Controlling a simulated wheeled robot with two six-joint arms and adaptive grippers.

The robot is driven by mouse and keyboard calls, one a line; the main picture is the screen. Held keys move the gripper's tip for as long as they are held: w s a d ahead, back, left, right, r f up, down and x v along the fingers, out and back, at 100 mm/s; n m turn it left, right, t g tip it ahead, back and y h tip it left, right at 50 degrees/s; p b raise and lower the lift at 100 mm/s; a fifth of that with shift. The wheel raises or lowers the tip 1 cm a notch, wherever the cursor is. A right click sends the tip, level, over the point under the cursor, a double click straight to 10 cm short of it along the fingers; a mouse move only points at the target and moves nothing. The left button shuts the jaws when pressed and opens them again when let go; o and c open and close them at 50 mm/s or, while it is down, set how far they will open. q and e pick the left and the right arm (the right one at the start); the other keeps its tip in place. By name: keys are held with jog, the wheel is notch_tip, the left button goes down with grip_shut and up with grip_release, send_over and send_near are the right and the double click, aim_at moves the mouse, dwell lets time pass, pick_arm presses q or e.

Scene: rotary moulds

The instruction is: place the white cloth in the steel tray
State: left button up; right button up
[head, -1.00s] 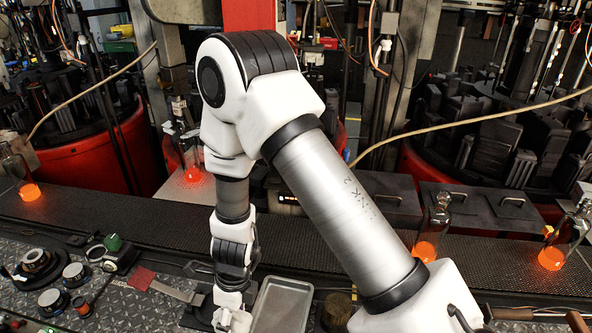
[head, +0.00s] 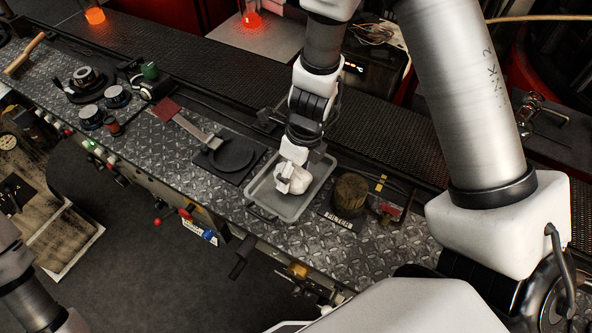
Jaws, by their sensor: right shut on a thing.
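The steel tray (head: 289,210) is a shallow grey rectangle on the diamond-plate bench, near the centre of the head view. My right gripper (head: 297,166) reaches down over it from above and is shut on the crumpled white cloth (head: 293,181). The cloth is within the tray's outline; I cannot tell whether it touches the tray's floor. The fingertips are partly hidden by the cloth and the wrist. Part of my left arm shows at the lower left, but its gripper is out of view.
A black round pan (head: 232,155) lies left of the tray. A round brush-like block (head: 350,194) stands close on its right. A red-ended scraper (head: 186,123) and several round gauges lie further left. Glowing bottles (head: 251,17) stand behind the dark conveyor.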

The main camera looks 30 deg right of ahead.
aim_at(302, 169)
jog(key=shift+a+f, duration=0.1)
jog(key=shift+a, duration=0.05)
jog(key=o, duration=1.2)
notch_tip(302, 169, up, 12)
jog(key=d+p, duration=0.2)
jog(key=p, duration=0.7)
jog(key=shift+s+d+p, duration=0.15)
jog(key=shift+s+p, duration=0.05)
jog(key=shift+p, duration=0.15)
